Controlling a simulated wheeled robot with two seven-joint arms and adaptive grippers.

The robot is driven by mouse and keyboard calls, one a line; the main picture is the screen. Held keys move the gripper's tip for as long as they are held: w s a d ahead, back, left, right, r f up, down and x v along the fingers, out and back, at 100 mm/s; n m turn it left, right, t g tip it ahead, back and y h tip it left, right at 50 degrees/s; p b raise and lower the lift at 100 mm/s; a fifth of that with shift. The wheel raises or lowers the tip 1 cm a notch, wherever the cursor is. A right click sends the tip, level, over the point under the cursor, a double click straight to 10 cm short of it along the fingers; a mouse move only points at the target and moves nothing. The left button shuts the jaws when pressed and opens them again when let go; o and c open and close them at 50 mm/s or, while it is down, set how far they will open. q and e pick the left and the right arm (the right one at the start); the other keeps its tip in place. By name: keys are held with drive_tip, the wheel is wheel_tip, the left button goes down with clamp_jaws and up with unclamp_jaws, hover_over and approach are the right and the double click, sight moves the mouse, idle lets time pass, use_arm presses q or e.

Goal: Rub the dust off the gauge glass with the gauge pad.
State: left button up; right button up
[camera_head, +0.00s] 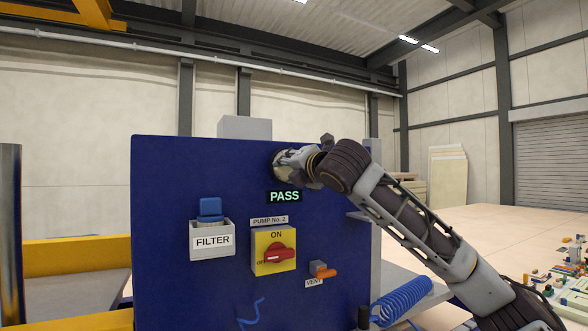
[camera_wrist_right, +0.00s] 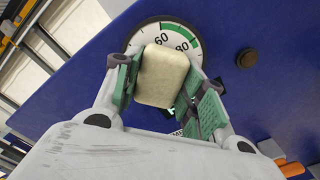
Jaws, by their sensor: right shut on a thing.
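The gauge (camera_wrist_right: 150,34) is a round white dial with a green arc and the figures 60 and 80, set in the blue panel. The gauge pad (camera_wrist_right: 162,76) is a cream block with rounded edges. My right gripper (camera_wrist_right: 165,92) is shut on the pad and holds it in front of the gauge. The pad hides the lower dial, and I cannot tell whether it touches the glass. The visible part of the dial looks clear. In the head view my right gripper (camera_head: 285,166) covers most of the gauge spot. My left gripper is not in view.
The blue panel (camera_head: 160,200) carries a lit PASS sign (camera_head: 284,196), a FILTER holder (camera_head: 211,241), a red switch (camera_head: 279,254) and an orange VENT lever (camera_head: 326,273). A dark knob (camera_wrist_right: 247,58) sits beside the gauge. A blue coiled hose (camera_head: 402,300) lies right.

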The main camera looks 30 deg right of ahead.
drive_tip(key=shift+w+a, duration=0.1)
drive_tip(key=shift+a, duration=1.45)
drive_tip(key=shift+r, duration=0.15)
drive_tip(key=shift+r, duration=0.4)
drive_tip(key=shift+d, duration=0.15)
drive_tip(key=shift+d, duration=1.85)
drive_tip(key=shift+d, duration=0.15)
drive_tip(key=shift+d, duration=1.75)
drive_tip(key=shift+s, duration=0.2)
